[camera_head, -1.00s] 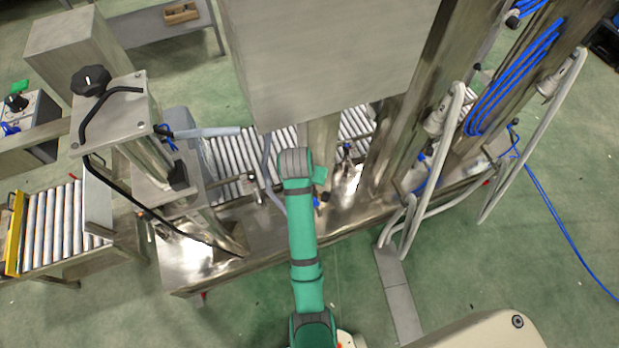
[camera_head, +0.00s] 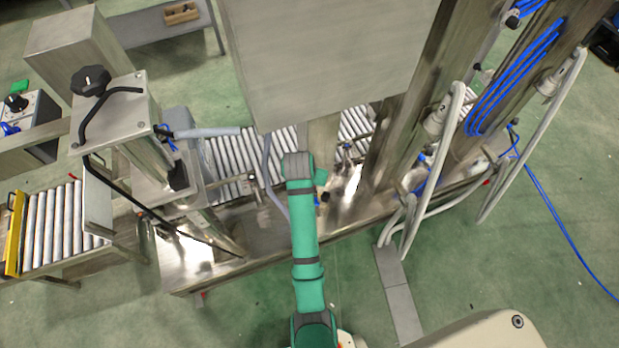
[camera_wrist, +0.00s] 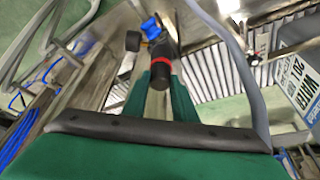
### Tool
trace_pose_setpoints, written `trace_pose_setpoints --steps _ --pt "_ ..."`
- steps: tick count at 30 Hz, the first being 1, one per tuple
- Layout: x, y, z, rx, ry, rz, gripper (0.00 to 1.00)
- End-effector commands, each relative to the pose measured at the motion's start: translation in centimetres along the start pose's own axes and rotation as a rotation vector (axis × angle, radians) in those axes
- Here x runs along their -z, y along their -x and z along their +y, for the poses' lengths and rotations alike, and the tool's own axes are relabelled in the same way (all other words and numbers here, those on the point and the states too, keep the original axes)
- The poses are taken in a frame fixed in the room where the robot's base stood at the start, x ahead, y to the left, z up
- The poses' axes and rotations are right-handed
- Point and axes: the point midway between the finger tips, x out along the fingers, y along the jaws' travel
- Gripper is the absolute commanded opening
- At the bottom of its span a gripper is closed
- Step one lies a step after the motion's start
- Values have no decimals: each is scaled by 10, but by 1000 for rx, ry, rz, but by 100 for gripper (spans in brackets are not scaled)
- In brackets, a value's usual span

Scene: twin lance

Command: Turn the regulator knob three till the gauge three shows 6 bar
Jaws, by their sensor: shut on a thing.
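In the wrist view a black knob with a red ring (camera_wrist: 160,68) sits below a blue fitting (camera_wrist: 152,28). My gripper (camera_wrist: 161,84) is shut on this knob, with its green fingers on both sides. A small dark round gauge (camera_wrist: 132,41) stands just left of the blue fitting. Its dial face is turned away, so the reading cannot be seen. I cannot tell from a label whether these are number three. In the head view my arm hides the knob and most of the gripper.
A grey hose (camera_wrist: 232,62) runs close to the right of the knob. A roller conveyor (camera_head: 232,165) and a large steel box (camera_head: 325,60) are behind my arm. A grey container marked WATER (camera_wrist: 300,85) is at right in the wrist view. Steel columns with blue hoses (camera_head: 515,75) stand right.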

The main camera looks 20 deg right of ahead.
Motion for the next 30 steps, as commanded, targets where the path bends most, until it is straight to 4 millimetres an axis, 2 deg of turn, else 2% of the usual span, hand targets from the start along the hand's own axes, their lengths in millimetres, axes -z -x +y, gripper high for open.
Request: trace_pose_setpoints --steps 5,15,29,30 --pt "0 0 1 34 78 0 3" --pt "1 0 4 142 340 0 3" --pt "1 0 4 164 397 -1 3" --pt "0 0 4 164 396 -1 32"
